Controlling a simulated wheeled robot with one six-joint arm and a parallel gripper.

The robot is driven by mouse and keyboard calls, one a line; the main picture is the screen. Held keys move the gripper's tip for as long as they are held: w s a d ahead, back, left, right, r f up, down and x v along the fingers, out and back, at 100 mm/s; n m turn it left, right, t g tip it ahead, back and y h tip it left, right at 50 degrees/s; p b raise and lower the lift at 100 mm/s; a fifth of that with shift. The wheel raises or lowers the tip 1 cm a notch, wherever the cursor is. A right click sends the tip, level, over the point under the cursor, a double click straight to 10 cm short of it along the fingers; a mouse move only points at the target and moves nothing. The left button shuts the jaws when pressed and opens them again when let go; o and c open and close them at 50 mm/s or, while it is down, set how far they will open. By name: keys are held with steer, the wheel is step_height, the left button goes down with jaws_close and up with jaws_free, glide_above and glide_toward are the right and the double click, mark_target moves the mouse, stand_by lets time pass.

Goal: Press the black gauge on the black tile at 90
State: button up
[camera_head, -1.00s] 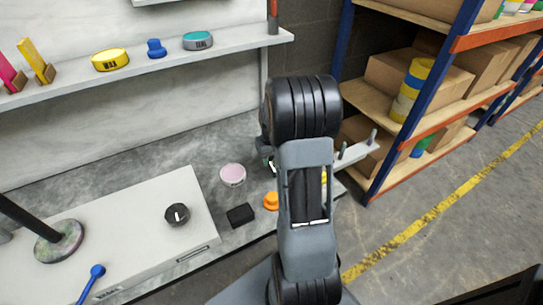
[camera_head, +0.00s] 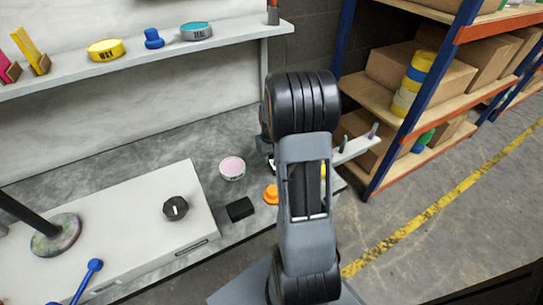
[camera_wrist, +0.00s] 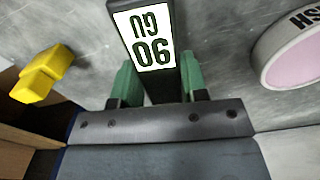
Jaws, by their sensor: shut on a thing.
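The black gauge (camera_wrist: 150,45) has a white label reading 90 with more letters above it. It stands between the green fingertips of my gripper (camera_wrist: 160,82) in the wrist view, and the gripper is shut on it. In the head view my arm hides the gauge and most of the gripper. A small black block (camera_head: 239,209), possibly the black tile, lies on the grey bench left of my arm. It is apart from the gripper, and nothing shows on top of it.
A pink-topped tin (camera_head: 232,168) and an orange piece (camera_head: 271,194) are near the block. A white box (camera_head: 130,235) with a black knob (camera_head: 175,208) fills the left. A yellow piece (camera_wrist: 45,75) shows in the wrist view. A shelf rack (camera_head: 415,110) stands right.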

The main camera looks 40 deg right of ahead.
steer(key=shift+f+b, duration=0.3)
steer(key=shift+f, duration=0.25)
steer(key=o, duration=1.1)
steer(key=shift+r, duration=0.15)
step_height(320, 180, up, 14)
steer(key=p, duration=0.4)
steer(key=shift+p, duration=0.3)
steer(key=s+a+r+n+t+p, duration=0.1)
steer(key=s+a+r+p, duration=0.3)
steer(key=a+r+p, duration=0.2)
steer(key=s+a+r+n+t+p, duration=0.1)
steer(key=s+a+r+p, duration=0.3)
steer(key=a+r+p, duration=0.3)
steer(key=s+a+r+n+t+p, duration=0.1)
steer(key=s+a+r+p, duration=0.3)
steer(key=r+p, duration=0.6)
step_height(320, 180, up, 6)
steer(key=a, duration=0.2)
steer(key=shift+s+a+r+n+t+p, duration=0.2)
steer(key=shift+s+a+n+t+p, duration=0.1)
steer(key=shift+a+p, duration=0.1)
